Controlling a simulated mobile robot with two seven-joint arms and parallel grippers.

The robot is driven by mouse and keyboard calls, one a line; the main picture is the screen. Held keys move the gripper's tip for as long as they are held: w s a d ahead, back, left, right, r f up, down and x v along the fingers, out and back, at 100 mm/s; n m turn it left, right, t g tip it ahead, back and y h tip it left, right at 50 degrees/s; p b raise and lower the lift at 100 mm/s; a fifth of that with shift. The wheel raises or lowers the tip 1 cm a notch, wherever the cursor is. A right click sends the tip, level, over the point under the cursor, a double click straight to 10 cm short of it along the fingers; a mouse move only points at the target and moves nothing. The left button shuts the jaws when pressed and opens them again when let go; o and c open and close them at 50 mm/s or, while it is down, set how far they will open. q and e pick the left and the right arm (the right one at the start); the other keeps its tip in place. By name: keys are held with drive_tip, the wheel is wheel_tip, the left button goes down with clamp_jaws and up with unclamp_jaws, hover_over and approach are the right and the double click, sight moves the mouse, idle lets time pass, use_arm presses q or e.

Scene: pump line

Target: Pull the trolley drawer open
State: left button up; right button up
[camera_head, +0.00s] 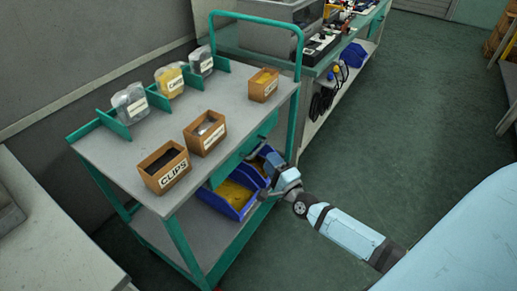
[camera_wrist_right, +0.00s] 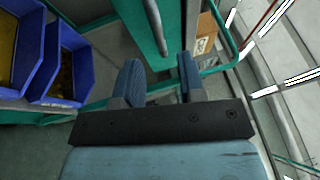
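The trolley (camera_head: 232,104) has a grey top and green frame. Its green drawer (camera_head: 238,157) sits under the top's right edge; I cannot tell whether it stands slightly out. In the right wrist view the green drawer front (camera_wrist_right: 134,22) carries a thin grey bar handle (camera_wrist_right: 154,25). My right gripper (camera_head: 275,166) is beside the drawer front. In the wrist view its fingers (camera_wrist_right: 160,78) are apart, with the handle's near end lying in line with the gap. I cannot tell whether the handle is between them. My left gripper is not in view.
Blue bins (camera_head: 229,199) stand on the shelf below the drawer, close to my gripper. Labelled boxes (camera_head: 164,168) and clear containers (camera_head: 130,104) stand on the trolley top. A workbench (camera_head: 331,65) stands behind. The floor (camera_head: 420,120) to the right is clear.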

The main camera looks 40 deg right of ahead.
sight(260, 147)
drive_tip(key=w, duration=0.4)
drive_tip(key=w+r, duration=0.1)
drive_tip(key=w, duration=0.1)
drive_tip(key=shift+w, duration=0.35)
clamp_jaws()
